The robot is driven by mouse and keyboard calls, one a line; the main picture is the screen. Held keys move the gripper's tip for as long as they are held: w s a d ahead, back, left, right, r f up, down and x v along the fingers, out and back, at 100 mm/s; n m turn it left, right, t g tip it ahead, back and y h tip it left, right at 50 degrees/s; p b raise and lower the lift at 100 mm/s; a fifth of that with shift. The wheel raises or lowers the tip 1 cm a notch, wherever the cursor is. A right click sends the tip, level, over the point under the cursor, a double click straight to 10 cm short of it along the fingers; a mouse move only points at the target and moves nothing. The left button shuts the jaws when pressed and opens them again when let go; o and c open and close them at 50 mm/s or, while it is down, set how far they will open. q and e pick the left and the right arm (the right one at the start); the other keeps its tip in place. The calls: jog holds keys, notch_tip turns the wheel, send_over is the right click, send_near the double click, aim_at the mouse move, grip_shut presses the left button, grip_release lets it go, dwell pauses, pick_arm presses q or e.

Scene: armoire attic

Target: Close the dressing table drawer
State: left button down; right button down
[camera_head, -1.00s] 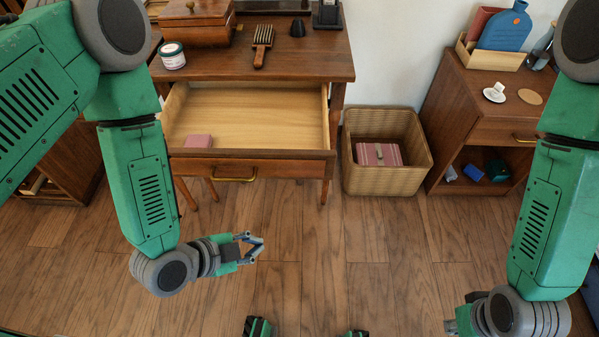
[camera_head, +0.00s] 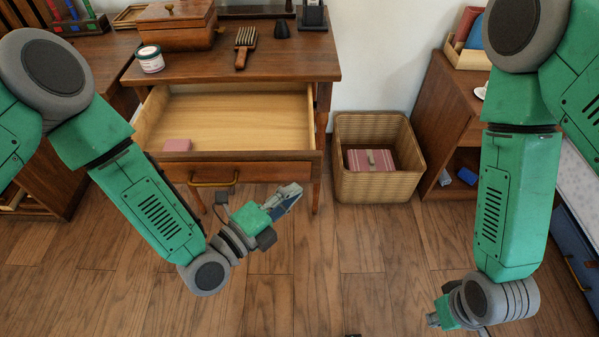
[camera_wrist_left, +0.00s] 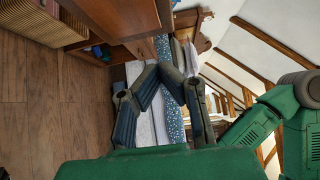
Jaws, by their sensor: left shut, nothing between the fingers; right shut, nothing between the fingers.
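The dressing table (camera_head: 285,62) stands ahead with its drawer (camera_head: 240,120) pulled well out. The drawer's wooden front (camera_head: 270,167) has a brass handle (camera_head: 214,181) and faces me. A small pink box (camera_head: 177,145) lies inside at the left front. My left gripper (camera_head: 290,194) is shut and empty, and in the picture it sits just below the right part of the drawer front. I cannot tell whether it touches. Its fingers also show in the left wrist view (camera_wrist_left: 160,75). My right gripper (camera_head: 433,319) is low at the right, apart from the table, its fingertips barely visible.
A wicker basket (camera_head: 345,187) with a pink case stands right of the dressing table. A cabinet (camera_head: 437,120) is further right. The floor in front is clear.

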aim_at(309, 164)
pick_arm(q)
jog(key=w, duration=0.1)
jog(key=w+d, duration=0.1)
jog(key=w+b, duration=0.1)
jog(key=w, duration=0.1)
jog(key=shift+d+f, duration=0.1)
jog(key=shift+d, duration=0.3)
jog(key=shift+w, duration=0.8)
pick_arm(e)
jog(key=shift+f, duration=0.75)
pick_arm(q)
jog(key=shift+w, duration=0.1)
